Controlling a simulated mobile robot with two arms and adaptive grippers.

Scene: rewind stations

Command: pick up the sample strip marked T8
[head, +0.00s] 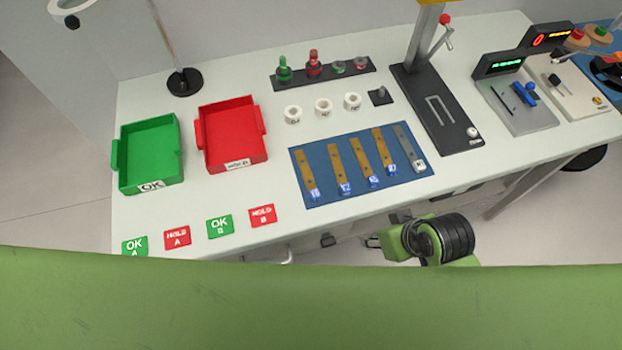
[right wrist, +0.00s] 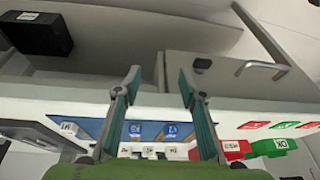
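Several brown sample strips and one grey strip (head: 408,147) lie side by side on a blue mat (head: 325,160) on the bench. Each has a small label at its near end. The leftmost strip (head: 305,170) has a blue label that looks like T8, but the print is too small to be sure. My right gripper (head: 372,241) is in front of the bench's near edge, apart from the strips. In the right wrist view, its fingers (right wrist: 160,85) are spread and empty. My left gripper is not in view.
A green OK tray (head: 148,181) and a red tray (head: 232,149) stand left of the mat. A black-based press (head: 437,110) stands right of it. Green and red cards (head: 219,226) line the front edge. Drawers with handles (right wrist: 262,68) are below the bench top.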

